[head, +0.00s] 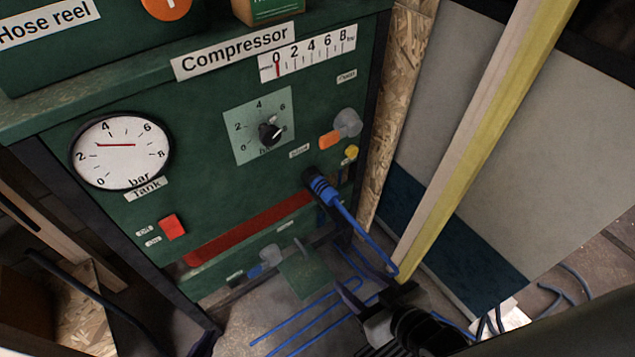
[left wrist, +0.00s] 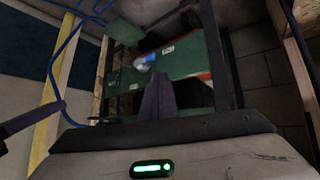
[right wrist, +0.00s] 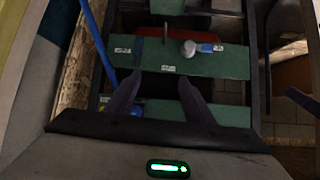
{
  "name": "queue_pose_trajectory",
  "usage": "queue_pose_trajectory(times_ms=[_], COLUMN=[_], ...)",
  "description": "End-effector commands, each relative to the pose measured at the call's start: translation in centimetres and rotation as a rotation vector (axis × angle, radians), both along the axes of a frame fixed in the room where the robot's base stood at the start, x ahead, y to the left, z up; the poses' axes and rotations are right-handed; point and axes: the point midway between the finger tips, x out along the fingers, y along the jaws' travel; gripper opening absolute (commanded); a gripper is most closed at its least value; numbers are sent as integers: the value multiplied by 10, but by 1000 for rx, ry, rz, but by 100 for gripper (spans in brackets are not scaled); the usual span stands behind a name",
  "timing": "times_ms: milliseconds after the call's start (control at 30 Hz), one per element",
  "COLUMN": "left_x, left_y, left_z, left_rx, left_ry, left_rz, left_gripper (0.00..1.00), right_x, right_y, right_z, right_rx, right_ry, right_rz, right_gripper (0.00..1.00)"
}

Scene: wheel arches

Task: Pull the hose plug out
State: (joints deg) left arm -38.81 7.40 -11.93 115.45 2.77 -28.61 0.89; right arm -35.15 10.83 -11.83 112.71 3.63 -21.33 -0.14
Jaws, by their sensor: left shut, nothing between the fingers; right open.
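The hose plug (head: 322,187), blue with a dark collar, sits in the socket on the compressor's green front panel in the head view. A blue hose (head: 362,235) runs from it down to the right. My right gripper (head: 347,266) is open and empty, below the plug and apart from it. In the right wrist view its fingers (right wrist: 145,62) stand apart before the lower green ledge, and the blue hose (right wrist: 97,38) passes at the left. My left gripper (left wrist: 160,84) is shut and empty in the left wrist view; I cannot make it out in the head view. The plug is not clear in either wrist view.
The panel holds a tank gauge (head: 122,151), a black knob (head: 270,134), a red switch (head: 172,226) and an orange-and-grey valve (head: 346,124). A blue-grey valve (head: 268,257) is on the lower ledge. A yellow post (head: 480,140) stands right of the plug. Hose loops lie below.

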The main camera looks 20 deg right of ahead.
Motion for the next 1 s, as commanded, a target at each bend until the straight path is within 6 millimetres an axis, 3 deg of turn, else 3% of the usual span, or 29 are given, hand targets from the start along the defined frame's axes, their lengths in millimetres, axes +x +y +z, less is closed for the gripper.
queue_pose_trajectory(times_ms=[33, 200, 300, 600, 1000], left_x=[-11, -9, -8, -6, 0], left_y=[-3, -9, -12, -15, -24], left_z=[-34, -69, -80, -86, -98], left_rx=[-12, -47, -65, -85, -81], left_ry=[19, 2, -6, -15, 27], left_rz=[1, 6, 8, 8, -31], left_gripper=[0, 0, 0, 0, 0], right_x=[21, 84, 106, 130, 193], right_y=[-5, -16, -21, -24, -1], right_z=[-18, -3, 13, 41, 41], right_rx=[-8, -17, -19, -22, -20], right_ry=[-79, -365, -497, -654, -655], right_rz=[18, 76, 103, 135, 133], right_gripper=[48, 48, 48, 48, 48])
